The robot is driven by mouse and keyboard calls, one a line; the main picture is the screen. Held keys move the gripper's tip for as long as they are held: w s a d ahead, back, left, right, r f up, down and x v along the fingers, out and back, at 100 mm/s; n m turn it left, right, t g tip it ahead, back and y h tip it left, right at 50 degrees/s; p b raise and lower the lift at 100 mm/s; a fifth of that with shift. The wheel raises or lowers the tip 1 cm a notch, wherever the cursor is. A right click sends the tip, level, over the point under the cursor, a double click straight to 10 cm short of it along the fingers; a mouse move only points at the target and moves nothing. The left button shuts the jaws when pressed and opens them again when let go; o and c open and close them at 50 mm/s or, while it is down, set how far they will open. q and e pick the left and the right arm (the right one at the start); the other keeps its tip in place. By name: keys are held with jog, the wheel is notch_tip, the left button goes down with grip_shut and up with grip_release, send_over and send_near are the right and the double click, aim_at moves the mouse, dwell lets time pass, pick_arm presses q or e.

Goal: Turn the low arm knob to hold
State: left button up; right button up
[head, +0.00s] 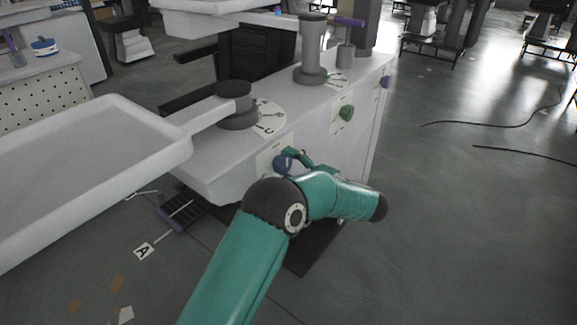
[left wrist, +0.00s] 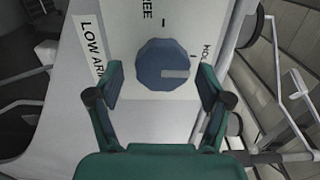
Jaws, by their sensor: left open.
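The low arm knob is blue and faceted, and shows in the left wrist view (left wrist: 160,62) and on the cabinet front in the head view (head: 282,163). Its pale pointer mark points right in the left wrist view. The panel label (left wrist: 90,50) reads "LOW AR", with the rest hidden. "REE" (left wrist: 147,10) shows above the knob, and a partly hidden word starting "HO" (left wrist: 206,52) shows at right. My left gripper (left wrist: 160,80) is open, with one finger on each side of the knob; gaps show on both sides. It is partly hidden by my arm in the head view (head: 293,162).
A large white tray (head: 110,105) on an arm extends left from the grey pivot (head: 236,108). Dark cables (head: 520,152) lie on the floor at right, which is otherwise largely open.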

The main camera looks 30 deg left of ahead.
pick_arm(q)
jog(key=d, duration=1.1)
jog(key=shift+s+d, duration=0.4)
jog(key=shift+s, duration=0.05)
jog(key=shift+f, duration=0.1)
notch_tip(320, 180, down, 14)
jog(key=s+a+m+h, duration=0.2)
jog(key=m+h, duration=0.2)
jog(key=h, duration=0.1)
jog(key=s+d+f+m+g+h, duration=0.1)
jog(key=s+d+f+g+h, duration=0.15)
jog(key=s+f+h, duration=0.45)
jog(key=s+d+f+g+h, duration=0.2)
jog(key=s+d+f+h, duration=0.15)
jog(key=s+f, duration=0.7)
jog(key=s+d+f+n+t+h, duration=0.2)
jog(key=s+d+f+n+h, duration=0.2)
jog(key=s+d+n+h, duration=0.3)
notch_tip(320, 180, up, 23)
jog(key=s+n+t+p, duration=0.1)
jog(key=p, duration=2.2)
jog(key=shift+s+a+r, duration=0.15)
jog(key=shift+s+a, duration=0.1)
jog(key=shift+s, duration=0.05)
